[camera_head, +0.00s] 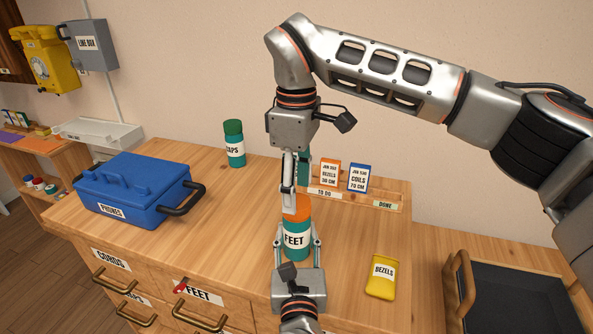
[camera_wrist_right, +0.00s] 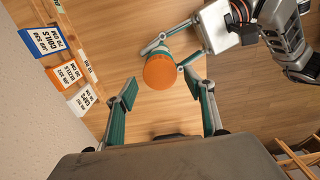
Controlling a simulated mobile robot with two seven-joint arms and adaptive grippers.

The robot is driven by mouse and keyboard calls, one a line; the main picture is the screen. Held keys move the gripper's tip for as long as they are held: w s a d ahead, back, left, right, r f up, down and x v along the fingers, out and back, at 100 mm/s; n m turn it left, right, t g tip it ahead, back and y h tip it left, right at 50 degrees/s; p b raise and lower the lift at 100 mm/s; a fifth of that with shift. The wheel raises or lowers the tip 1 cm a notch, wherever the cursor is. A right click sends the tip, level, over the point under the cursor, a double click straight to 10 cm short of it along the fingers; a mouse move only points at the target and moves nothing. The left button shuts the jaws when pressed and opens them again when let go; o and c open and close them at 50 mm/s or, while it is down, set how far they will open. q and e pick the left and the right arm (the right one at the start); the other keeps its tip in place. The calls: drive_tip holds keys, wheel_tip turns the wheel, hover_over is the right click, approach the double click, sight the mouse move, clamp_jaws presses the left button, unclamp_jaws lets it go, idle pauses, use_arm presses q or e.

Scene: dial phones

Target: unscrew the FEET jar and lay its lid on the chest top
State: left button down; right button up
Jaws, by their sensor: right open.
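The FEET jar (camera_head: 297,240) is teal with a white label and stands upright on the wooden chest top (camera_head: 351,245). Its orange lid (camera_head: 296,206) is on it; the lid also shows in the right wrist view (camera_wrist_right: 160,72). My left gripper (camera_head: 297,245) comes from the front, with its fingers on both sides of the jar body, seemingly touching it. My right gripper (camera_head: 294,199) points down at the lid from above. In the right wrist view its fingers (camera_wrist_right: 166,92) are apart, with the lid between and just beyond their tips, clear of both. The far finger is partly hidden in the head view.
A blue PHONES box (camera_head: 131,190) stands left on the chest top and a green-lidded jar (camera_head: 234,143) at the back. A card rack (camera_head: 377,201) lies behind the FEET jar. A yellow BEZELS packet (camera_head: 381,277) lies front right. Bare wood lies between the packet and jar.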

sight(303, 203)
drive_tip(key=shift+f, duration=1.6)
drive_tip(key=c, duration=1.1)
drive_tip(key=shift+c, duration=0.2)
